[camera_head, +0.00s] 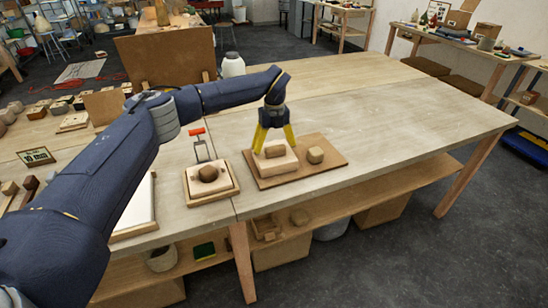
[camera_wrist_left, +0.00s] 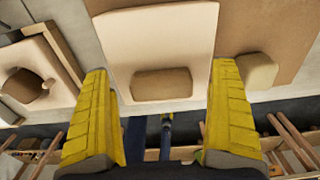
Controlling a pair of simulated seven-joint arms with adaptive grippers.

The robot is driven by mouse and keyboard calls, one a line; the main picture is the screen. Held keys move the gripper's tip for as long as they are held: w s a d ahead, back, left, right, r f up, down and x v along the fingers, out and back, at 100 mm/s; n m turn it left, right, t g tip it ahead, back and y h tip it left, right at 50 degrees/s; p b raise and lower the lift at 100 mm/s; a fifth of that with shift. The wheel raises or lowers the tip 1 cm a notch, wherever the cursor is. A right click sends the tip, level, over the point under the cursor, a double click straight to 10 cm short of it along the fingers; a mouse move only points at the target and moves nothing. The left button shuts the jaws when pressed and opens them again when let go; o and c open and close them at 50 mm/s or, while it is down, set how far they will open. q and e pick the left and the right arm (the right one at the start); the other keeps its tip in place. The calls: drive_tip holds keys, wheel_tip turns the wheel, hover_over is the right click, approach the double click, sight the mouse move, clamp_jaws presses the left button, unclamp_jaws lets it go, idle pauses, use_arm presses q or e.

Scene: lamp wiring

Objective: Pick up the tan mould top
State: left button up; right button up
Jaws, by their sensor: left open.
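A pale tan slab, which looks like the mould top (camera_head: 270,165), lies on a brown board (camera_head: 325,151) on the table. A small brown block (camera_head: 275,151) sits on it; it also shows in the left wrist view (camera_wrist_left: 161,84) near the slab's lower edge. My left gripper (camera_head: 275,148) points down over the slab, its yellow fingers open. In the left wrist view the fingers stand one to each side of the slab (camera_wrist_left: 155,40), with gaps. Whether the fingertips reach down to it I cannot tell. My right gripper is not in view.
A tan rounded block (camera_head: 315,155) stands on the board, close to the right finger. Left of the board is a square tray (camera_head: 188,187) with a brown lump (camera_head: 208,174) in it and a red-handled tool (camera_head: 197,134) behind. The table's right half is clear.

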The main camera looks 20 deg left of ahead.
use_arm(q)
drive_tip(key=c, duration=1.7)
drive_tip(key=shift+o, duration=0.2)
drive_tip(key=shift+r, duration=0.1)
